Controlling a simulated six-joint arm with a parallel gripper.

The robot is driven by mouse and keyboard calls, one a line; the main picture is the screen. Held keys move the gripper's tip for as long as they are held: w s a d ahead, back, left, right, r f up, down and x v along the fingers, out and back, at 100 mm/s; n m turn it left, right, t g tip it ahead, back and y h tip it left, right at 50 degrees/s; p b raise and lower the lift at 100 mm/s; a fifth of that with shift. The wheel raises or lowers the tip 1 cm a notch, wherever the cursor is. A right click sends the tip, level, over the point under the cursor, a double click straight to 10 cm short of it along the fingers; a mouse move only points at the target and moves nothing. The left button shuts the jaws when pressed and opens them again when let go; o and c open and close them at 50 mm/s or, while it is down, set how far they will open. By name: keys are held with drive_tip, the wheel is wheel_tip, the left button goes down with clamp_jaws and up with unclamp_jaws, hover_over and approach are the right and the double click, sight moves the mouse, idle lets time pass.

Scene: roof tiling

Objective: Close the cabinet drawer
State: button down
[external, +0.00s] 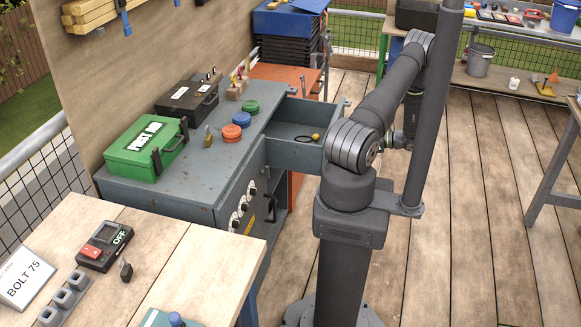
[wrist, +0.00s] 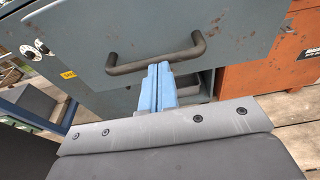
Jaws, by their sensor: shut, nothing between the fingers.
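The grey-blue cabinet (external: 190,200) stands left of my arm. Its top drawer (external: 294,152) is pulled out to the right in the external view, with a small yellow item and a dark loop inside. In the wrist view the drawer front (wrist: 230,30) fills the top, with a dark bar handle (wrist: 158,60) across it. My gripper (wrist: 158,68) shows its two blue fingers together, with nothing between them, and the tips overlap the handle's bar in the picture. Whether they touch it I cannot tell. In the external view my arm hides the gripper.
On the cabinet top are a green first aid box (external: 145,145), a black case (external: 188,100) and red, blue and green round caps (external: 231,132). An orange cabinet (wrist: 280,65) stands beyond. A wooden table (external: 170,255) is in front. The plank floor to the right is open.

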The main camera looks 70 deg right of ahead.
drive_tip(key=shift+w+f, duration=0.1)
drive_tip(key=shift+w, duration=0.4)
drive_tip(key=shift+w, duration=0.1)
drive_tip(key=r+x, duration=0.1)
drive_tip(key=x, duration=0.6)
drive_tip(key=r+x, duration=0.2)
drive_tip(key=x, duration=0.5)
drive_tip(key=w+r+x, duration=0.1)
drive_tip(key=x, duration=0.6)
drive_tip(key=shift+w+d+r, duration=0.1)
drive_tip(key=shift+w+r, duration=0.1)
drive_tip(key=shift+w, duration=0.85)
drive_tip(key=shift+d+r, duration=0.1)
drive_tip(key=shift+s+d+r, duration=0.1)
drive_tip(key=shift+s, duration=0.35)
drive_tip(key=v, duration=1.3)
drive_tip(key=shift+s, duration=0.4)
